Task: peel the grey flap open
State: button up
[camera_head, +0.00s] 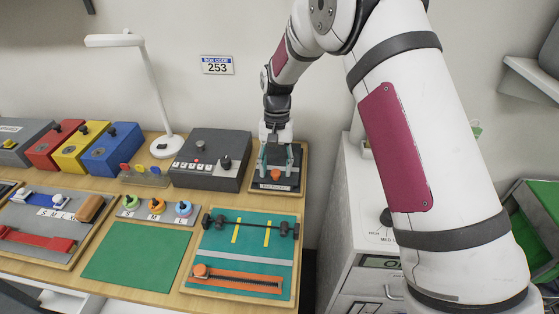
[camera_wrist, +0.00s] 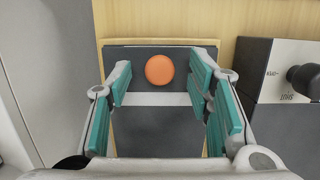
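The grey flap appears to be the dark grey panel (camera_wrist: 158,128) on a small wooden-backed board (camera_head: 292,153) at the back right of the table. A round orange tab (camera_wrist: 160,70) sits at one end of it, and the tab (camera_head: 276,174) also shows near the board's front edge in the head view. A pale strip (camera_wrist: 158,99) crosses the panel beside the tab. The flap looks flat, but its edges are hard to make out. My gripper (camera_head: 276,157) is over the board, pointing down.
A dark control box (camera_head: 210,158) with a black knob stands left of the board. A white cabinet (camera_head: 355,205) is close on its right. A teal mat (camera_head: 245,258) with a dark bar and an orange zip strip lies in front. A white lamp (camera_head: 165,146) stands further left.

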jog(key=c, duration=0.9)
jog(key=shift+o, duration=0.2)
jog(key=shift+r, duration=0.15)
jog(key=shift+w+r, duration=0.2)
jog(key=shift+r, duration=0.5)
jog(key=shift+w+r, duration=0.2)
jog(key=shift+r, duration=0.5)
jog(key=shift+c, duration=0.2)
jog(key=shift+d+r, duration=0.1)
jog(key=shift+r, duration=0.05)
jog(key=shift+w+d+r+b, duration=0.1)
jog(key=shift+w+r+b, duration=0.25)
jog(key=shift+r, duration=0.3)
jog(key=shift+w+r+b, duration=0.25)
jog(key=shift+r+b, duration=0.05)
jog(key=shift+r, duration=0.3)
